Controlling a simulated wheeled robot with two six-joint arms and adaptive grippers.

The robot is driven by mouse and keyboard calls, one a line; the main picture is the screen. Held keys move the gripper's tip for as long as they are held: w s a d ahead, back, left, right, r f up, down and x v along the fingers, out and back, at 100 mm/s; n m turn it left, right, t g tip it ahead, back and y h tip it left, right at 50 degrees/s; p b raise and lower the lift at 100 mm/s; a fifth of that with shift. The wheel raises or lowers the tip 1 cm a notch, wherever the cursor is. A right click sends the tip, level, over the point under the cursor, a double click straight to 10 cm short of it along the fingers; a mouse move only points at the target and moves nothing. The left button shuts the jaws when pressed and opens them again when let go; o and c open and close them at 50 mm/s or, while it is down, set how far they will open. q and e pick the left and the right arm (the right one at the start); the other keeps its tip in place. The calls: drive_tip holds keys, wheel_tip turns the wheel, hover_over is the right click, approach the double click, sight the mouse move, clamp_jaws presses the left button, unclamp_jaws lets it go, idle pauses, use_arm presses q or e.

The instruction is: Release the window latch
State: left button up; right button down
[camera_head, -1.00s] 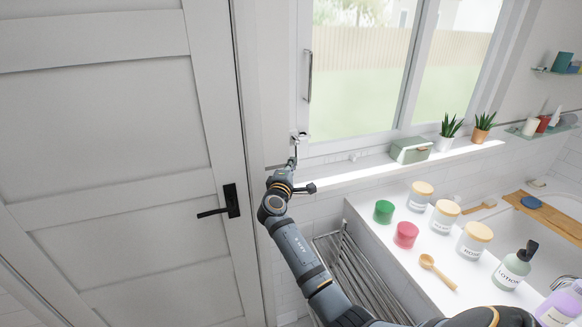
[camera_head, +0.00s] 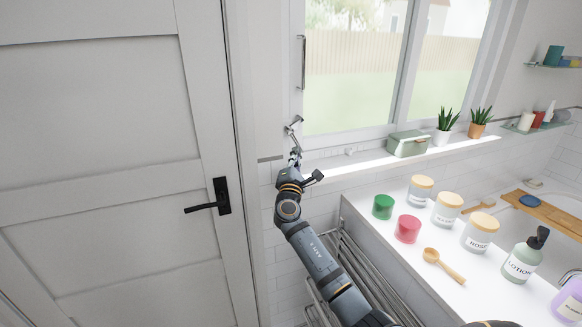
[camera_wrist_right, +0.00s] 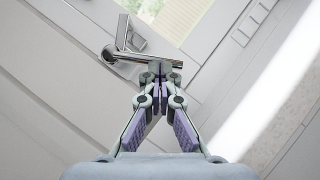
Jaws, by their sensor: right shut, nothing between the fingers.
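The window latch (camera_head: 294,124) is a small silver fitting with a bar-like lever, low on the left side of the window frame. It also shows large in the right wrist view (camera_wrist_right: 125,52), its bar reaching toward my fingertips. My right gripper (camera_head: 296,150) is just below the latch in the head view. In the right wrist view my right gripper's fingertips (camera_wrist_right: 161,72) are together and empty, at the right end of the bar. I cannot tell whether they touch it. My left gripper is not in view.
A windowsill (camera_head: 372,158) holds a green box (camera_head: 408,144) and two potted plants. A white door with a black handle (camera_head: 222,197) stands left. A metal rack (camera_head: 372,268) is below.

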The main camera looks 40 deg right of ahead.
drive_tip(key=d+n+t+y+b, duration=0.1)
drive_tip(key=n+t+b, duration=0.1)
drive_tip(key=n+b, duration=0.1)
drive_tip(key=d+r+n+t+y+b, duration=0.1)
drive_tip(key=n+t+y+b, duration=0.1)
drive_tip(key=n, duration=0.3)
drive_tip(key=s+d+n+t+y+b, duration=0.1)
drive_tip(key=d+n+t+y+b, duration=0.1)
drive_tip(key=n+b, duration=0.2)
drive_tip(key=shift+r+t, duration=0.3)
drive_tip(key=shift+r, duration=0.05)
drive_tip(key=shift+s+d+r+n+t+y+b, duration=0.1)
drive_tip(key=shift+d+r+n+t+y+b, duration=0.15)
drive_tip(key=shift+n+y+b, duration=0.55)
drive_tip(key=shift+w+d+r+n+t+y+b, duration=0.1)
drive_tip(key=shift+r+n+t+y+b, duration=0.35)
drive_tip(key=shift+n, duration=0.75)
drive_tip(key=shift+s+d+r+n+y+b, duration=0.1)
drive_tip(key=shift+d+r+n+y+b, duration=0.2)
drive_tip(key=shift+n+y, duration=0.6)
drive_tip(key=shift+a+n, duration=0.1)
drive_tip(key=shift+n, duration=0.2)
drive_tip(key=v, duration=0.7)
drive_tip(key=shift+s, duration=0.2)
drive_tip(key=shift+f, duration=0.15)
